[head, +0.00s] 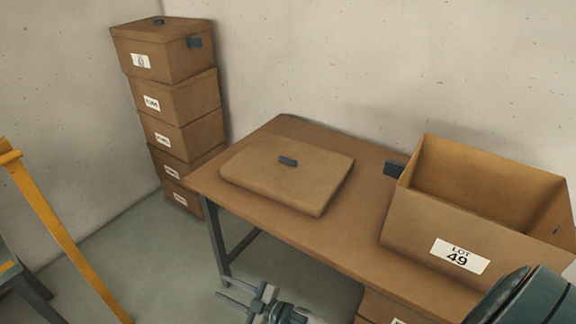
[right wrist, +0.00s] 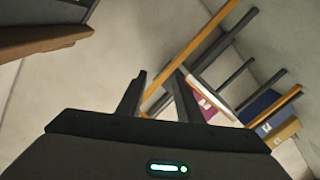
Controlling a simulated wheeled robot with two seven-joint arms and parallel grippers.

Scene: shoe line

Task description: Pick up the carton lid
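The carton lid (head: 255,170) is a flat brown slab with a small dark handle (head: 288,161) on top. It lies flat on the left part of the brown table. An open brown carton (head: 415,215) labelled LOT 49 stands on the right part of the table. My right gripper (head: 240,298) is low at the bottom of the head view, in front of the table's front edge and apart from the lid. In the right wrist view its two fingers (right wrist: 160,85) are spread with nothing between them. My left gripper is not in view.
The table (head: 345,237) has bare top between lid and carton. A stack of closed cartons (head: 180,100) stands against the wall at the back left. A yellow post (head: 55,220) stands at the left. Another carton (head: 375,308) is below the table's front edge.

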